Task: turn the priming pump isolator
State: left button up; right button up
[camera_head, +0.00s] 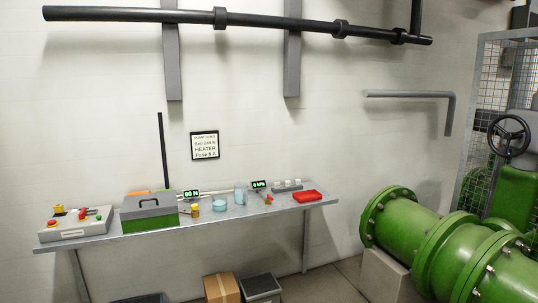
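A grey control box (75,223) sits at the left end of the wall bench. It carries a yellow and red knob (58,209), a red part (82,214) and small green and red parts along its sloped top. Its labels are too small to read, so I cannot tell whether one of these is the priming pump isolator. A small red and yellow fitting (268,199) stands on the right half of the bench. A black handwheel (508,135) is at the far right. Neither of my grippers shows.
The grey bench (225,215) holds a green and grey toolbox (148,211), a glass jar (240,194), small displays and a red tray (307,196). A cardboard box (222,288) stands below. Large green pipes (408,220) and a mesh guard (480,120) fill the right side.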

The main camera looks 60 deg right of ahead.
aim_at(82, 215)
jog(key=z, duration=1.35)
jog(key=i+l+z, duration=0.35)
jog(key=i+l, duration=0.95)
jog(key=l, duration=0.1)
